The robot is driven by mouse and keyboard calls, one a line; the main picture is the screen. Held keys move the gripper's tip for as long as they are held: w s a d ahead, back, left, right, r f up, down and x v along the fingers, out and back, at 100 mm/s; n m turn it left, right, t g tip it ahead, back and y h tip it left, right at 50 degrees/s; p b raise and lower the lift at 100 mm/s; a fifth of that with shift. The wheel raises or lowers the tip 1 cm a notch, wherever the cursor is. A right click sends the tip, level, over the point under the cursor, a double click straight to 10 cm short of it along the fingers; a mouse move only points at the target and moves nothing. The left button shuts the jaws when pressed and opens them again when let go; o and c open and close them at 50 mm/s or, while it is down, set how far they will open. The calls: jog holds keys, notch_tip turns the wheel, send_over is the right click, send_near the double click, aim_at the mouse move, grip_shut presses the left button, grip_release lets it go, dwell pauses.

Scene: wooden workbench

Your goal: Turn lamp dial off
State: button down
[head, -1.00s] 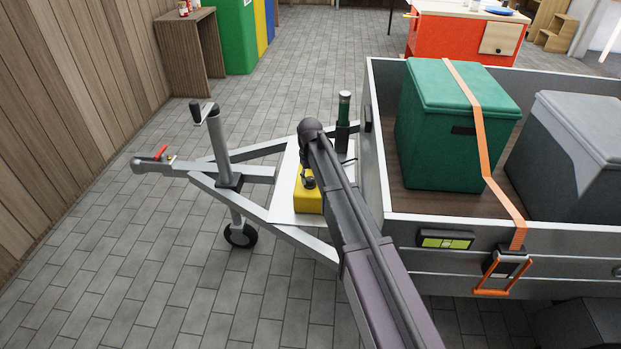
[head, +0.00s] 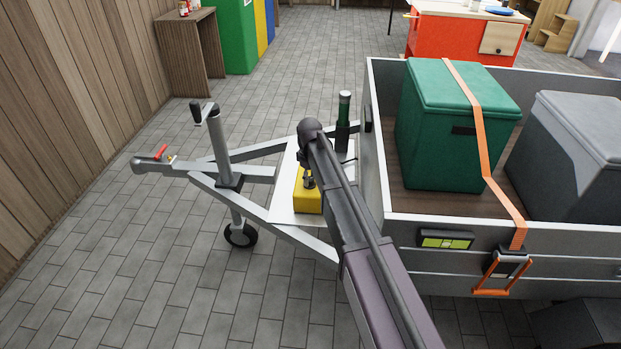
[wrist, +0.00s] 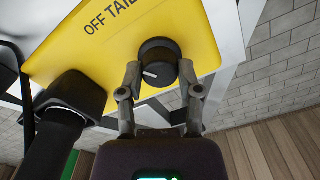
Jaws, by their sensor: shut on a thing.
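The lamp dial (wrist: 158,50) is a round black knob with a white pointer mark, on a yellow box (wrist: 72,52). In the wrist view the mark points to the lower left. Lettering beginning "OFF TAI" shows on the box to the upper left of the dial; the rest is cut off. My gripper (wrist: 160,69) is shut on the dial, one fingertip on each side. In the head view the yellow box (head: 306,202) sits on the trailer's drawbar plate, and my arm hides part of it and the dial.
The trailer drawbar (head: 262,233) and jockey wheel post (head: 219,145) stand left of the box. A dark green cylinder (head: 344,108) stands behind it. The trailer bed holds a strapped green box (head: 450,150) and a grey box (head: 575,160). The paved floor at left is open.

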jog(key=shift+a+n, duration=0.1)
jog(key=shift+n, duration=0.5)
jog(key=shift+c, duration=1.3)
grip_release()
